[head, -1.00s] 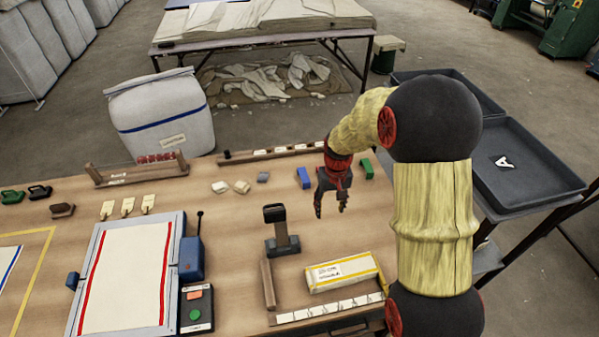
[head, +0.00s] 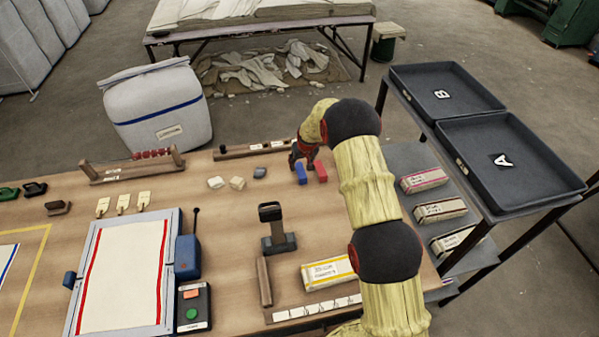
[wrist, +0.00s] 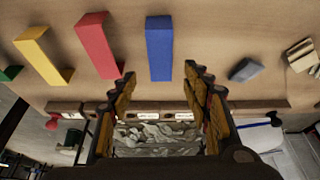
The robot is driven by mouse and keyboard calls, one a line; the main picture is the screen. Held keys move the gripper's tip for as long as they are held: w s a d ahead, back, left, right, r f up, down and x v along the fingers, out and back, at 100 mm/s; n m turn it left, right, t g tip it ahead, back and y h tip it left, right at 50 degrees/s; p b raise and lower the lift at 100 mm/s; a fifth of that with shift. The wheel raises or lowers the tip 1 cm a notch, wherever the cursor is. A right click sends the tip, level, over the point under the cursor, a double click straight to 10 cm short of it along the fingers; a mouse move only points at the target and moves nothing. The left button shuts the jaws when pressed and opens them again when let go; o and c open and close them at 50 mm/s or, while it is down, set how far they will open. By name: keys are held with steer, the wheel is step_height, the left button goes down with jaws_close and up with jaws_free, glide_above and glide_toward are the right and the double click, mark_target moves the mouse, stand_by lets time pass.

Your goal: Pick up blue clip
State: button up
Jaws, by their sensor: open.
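The blue clip (head: 300,174) lies near the back edge of the wooden table, just left of a red clip (head: 320,172). In the wrist view the blue clip (wrist: 159,48) shows as a long block at top centre, beyond my fingertips. My gripper (head: 299,162) is at the far side of the table, close to the blue clip. In the wrist view my gripper (wrist: 160,78) is open, with no object held between its fingers. The blue clip is roughly in line with the gap. I cannot tell the exact height above the table.
The red clip (wrist: 98,45), a yellow clip (wrist: 43,55) and a green clip (wrist: 10,73) lie left of the blue clip in the wrist view. A grey block (wrist: 246,69) is to its right. A slotted wooden rail (head: 235,152) runs along the back edge.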

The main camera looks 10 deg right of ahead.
mark_target(299, 167)
steer(key=shift+x, duration=3.25)
steer(key=shift+a, duration=0.1)
steer(key=c, duration=0.7)
steer(key=shift+r, duration=0.1)
steer(key=shift+c, duration=0.4)
